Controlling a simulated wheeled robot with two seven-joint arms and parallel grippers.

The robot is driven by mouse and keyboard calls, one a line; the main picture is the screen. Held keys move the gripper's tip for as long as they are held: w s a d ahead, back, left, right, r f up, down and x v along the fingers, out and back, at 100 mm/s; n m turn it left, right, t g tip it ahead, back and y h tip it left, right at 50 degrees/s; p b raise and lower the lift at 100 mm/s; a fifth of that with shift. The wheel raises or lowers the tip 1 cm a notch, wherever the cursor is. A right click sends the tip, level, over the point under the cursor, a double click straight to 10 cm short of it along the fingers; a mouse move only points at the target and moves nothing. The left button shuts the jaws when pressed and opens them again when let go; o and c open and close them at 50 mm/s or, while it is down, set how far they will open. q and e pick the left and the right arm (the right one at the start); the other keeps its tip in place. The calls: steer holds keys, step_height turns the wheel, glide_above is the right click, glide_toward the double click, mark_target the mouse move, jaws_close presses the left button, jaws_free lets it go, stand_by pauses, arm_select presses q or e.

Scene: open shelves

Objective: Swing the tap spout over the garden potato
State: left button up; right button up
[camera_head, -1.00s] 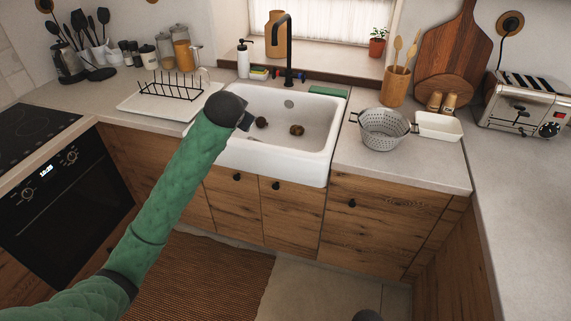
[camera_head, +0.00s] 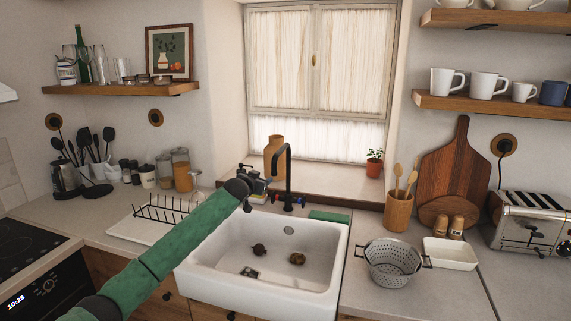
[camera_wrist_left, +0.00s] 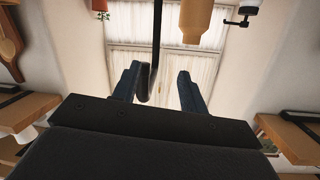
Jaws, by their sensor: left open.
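The black tap (camera_head: 289,180) stands behind the white sink (camera_head: 335,262), its arched spout bending down to the left. Two brown lumps lie in the basin, one left (camera_head: 259,249) and one right (camera_head: 297,259); I cannot tell which is the garden potato. My left gripper (camera_head: 262,188) is up behind the sink's back left, left of the spout. In the left wrist view, which is upside down, its fingers (camera_wrist_left: 160,89) are open, and the dark spout (camera_wrist_left: 145,83) shows between them, close to the left finger. Contact cannot be told. My right gripper is out of view.
A soap bottle and cleaning things stand behind the sink near my gripper. A vase (camera_head: 274,154) and a potted plant (camera_head: 374,163) stand on the sill. A dish rack (camera_head: 160,208) is left of the sink, a colander (camera_head: 391,264) right.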

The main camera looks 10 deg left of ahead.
mark_target(273, 166)
arm_select(q)
steer(key=r, duration=0.1)
steer(key=d+r+t+h, duration=0.2)
steer(key=shift+r+n, duration=0.3)
steer(key=shift+r, duration=0.1)
steer(key=p+x, duration=0.3)
steer(key=x, duration=0.4)
steer(key=shift+p, duration=0.35)
steer(key=shift+w+d+f, duration=0.1)
steer(key=shift+w+f, duration=0.05)
steer(key=shift+w, duration=0.25)
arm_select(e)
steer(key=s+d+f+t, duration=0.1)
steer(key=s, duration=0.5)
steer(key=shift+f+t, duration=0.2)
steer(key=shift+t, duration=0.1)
arm_select(q)
steer(key=shift+c, duration=0.2)
jaws_close()
